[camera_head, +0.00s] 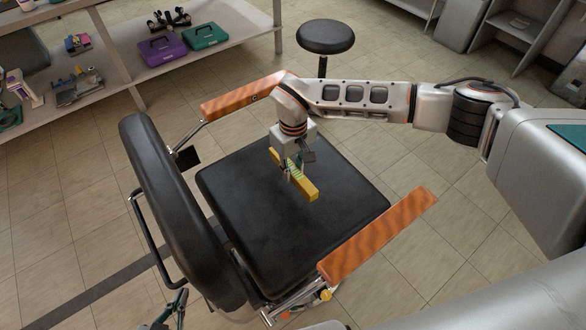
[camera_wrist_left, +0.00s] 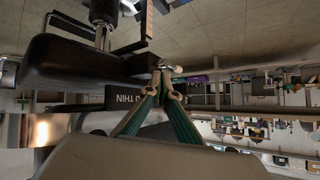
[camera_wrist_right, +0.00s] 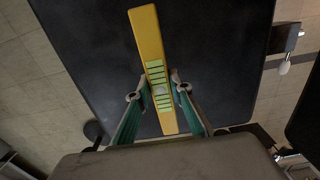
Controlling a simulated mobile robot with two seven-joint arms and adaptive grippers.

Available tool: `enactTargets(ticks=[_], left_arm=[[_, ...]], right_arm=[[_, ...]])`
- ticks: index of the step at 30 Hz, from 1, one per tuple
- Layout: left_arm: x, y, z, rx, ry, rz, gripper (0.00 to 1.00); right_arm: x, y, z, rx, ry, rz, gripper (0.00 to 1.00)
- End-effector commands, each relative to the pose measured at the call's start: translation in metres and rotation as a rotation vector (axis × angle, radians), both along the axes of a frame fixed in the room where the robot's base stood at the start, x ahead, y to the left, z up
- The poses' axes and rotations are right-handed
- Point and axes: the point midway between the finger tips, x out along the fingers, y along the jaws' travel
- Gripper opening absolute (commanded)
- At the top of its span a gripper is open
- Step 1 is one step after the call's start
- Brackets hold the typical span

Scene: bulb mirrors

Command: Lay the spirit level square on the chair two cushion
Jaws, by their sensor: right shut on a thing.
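The yellow spirit level (camera_head: 307,191) is over the black seat cushion (camera_head: 310,240) of the chair, near its middle. In the right wrist view the level (camera_wrist_right: 148,35) runs lengthwise, roughly in line with the cushion's sides. My right gripper (camera_head: 293,175) points down with its fingers on both sides of the level, shut on it around its middle. I cannot tell whether the level touches the cushion (camera_wrist_right: 215,50). My left gripper (camera_head: 172,312) is low behind the chair's backrest, away from the level. Its fingers (camera_wrist_left: 164,78) come together at the tips with nothing between them.
The chair has a tall black backrest (camera_head: 170,210) and two orange wooden armrests (camera_head: 378,236) flanking the seat. A round black stool (camera_head: 325,37) stands behind. Shelves with a purple case (camera_head: 163,49) and a green case (camera_head: 205,36) are at the upper left.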

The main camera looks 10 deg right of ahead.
Motion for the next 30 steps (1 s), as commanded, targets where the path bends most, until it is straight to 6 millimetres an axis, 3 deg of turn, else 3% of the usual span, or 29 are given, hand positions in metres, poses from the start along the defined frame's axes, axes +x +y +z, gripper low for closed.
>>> enactTargets(ticks=[3,9,15,30], left_arm=[[0.002,0.000,0.003,0.000,-0.005,0.000,0.00],[-0.005,0.000,-0.009,-0.001,0.014,0.000,0.00],[-0.004,-0.003,-0.008,-0.006,0.010,-0.003,0.00],[0.000,-0.004,-0.002,-0.005,-0.003,-0.012,0.00]], right_arm=[[0.000,-0.001,0.002,0.000,-0.002,-0.001,0.00],[-0.001,-0.001,-0.020,0.000,0.004,0.000,0.00],[-0.002,0.000,-0.034,0.000,0.004,-0.001,0.00],[-0.001,0.000,-0.038,0.001,0.000,-0.001,0.00]])
